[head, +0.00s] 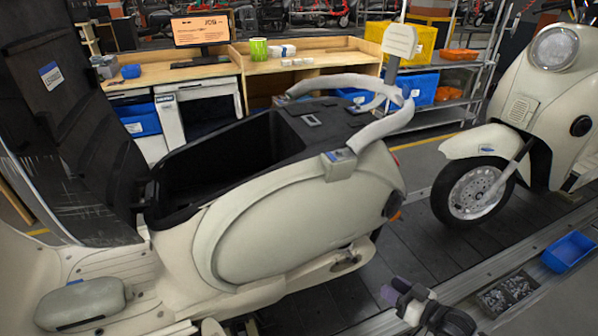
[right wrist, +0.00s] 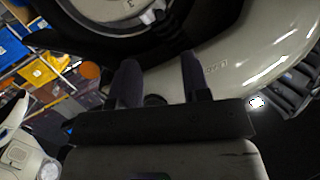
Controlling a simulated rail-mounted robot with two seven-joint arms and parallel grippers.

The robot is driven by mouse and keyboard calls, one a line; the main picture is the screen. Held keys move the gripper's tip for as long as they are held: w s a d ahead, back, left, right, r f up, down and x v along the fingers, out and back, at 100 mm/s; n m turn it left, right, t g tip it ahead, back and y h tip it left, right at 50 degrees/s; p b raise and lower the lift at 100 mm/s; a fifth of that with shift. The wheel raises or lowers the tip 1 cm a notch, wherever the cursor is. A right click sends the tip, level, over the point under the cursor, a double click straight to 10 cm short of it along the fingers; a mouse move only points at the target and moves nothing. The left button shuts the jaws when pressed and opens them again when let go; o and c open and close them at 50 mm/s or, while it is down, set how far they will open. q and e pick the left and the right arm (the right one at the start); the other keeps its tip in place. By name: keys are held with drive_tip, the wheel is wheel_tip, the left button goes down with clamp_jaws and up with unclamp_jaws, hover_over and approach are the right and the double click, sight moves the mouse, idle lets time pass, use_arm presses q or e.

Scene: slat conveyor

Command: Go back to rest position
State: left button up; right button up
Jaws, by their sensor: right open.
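My right gripper (head: 394,288) is at the lower middle-right of the head view, low beside the conveyor's near edge. Its jaws are apart with nothing between them. In the right wrist view its two dark fingers (right wrist: 160,78) stand apart, with a cream scooter body and a dark round part beyond them. My left gripper is not seen.
A second cream scooter (head: 545,110) stands on the slat conveyor (head: 425,245) at right. A blue bin (head: 568,251) and a tray of small metal parts (head: 507,294) lie near the front right. A wooden workbench (head: 300,70) stands behind.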

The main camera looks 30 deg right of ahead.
drive_tip(key=s+a+f+n+g+h, duration=0.1)
drive_tip(key=s+f+n+g+h, duration=0.4)
drive_tip(key=s+f+g, duration=0.3)
drive_tip(key=s+a+r+m+g+y+p, duration=0.1)
drive_tip(key=s+a+r+m+g+p, duration=0.1)
drive_tip(key=s+a+r+p, duration=0.6)
drive_tip(key=s+a+r+m+g+y+p, duration=0.1)
drive_tip(key=s+a+r+g+p, duration=0.1)
drive_tip(key=s+a, duration=0.75)
wheel_tip(320, 180, up, 38)
drive_tip(key=w+a+p, duration=0.2)
drive_tip(key=p, duration=3.5)
drive_tip(key=shift+a+f, duration=0.1)
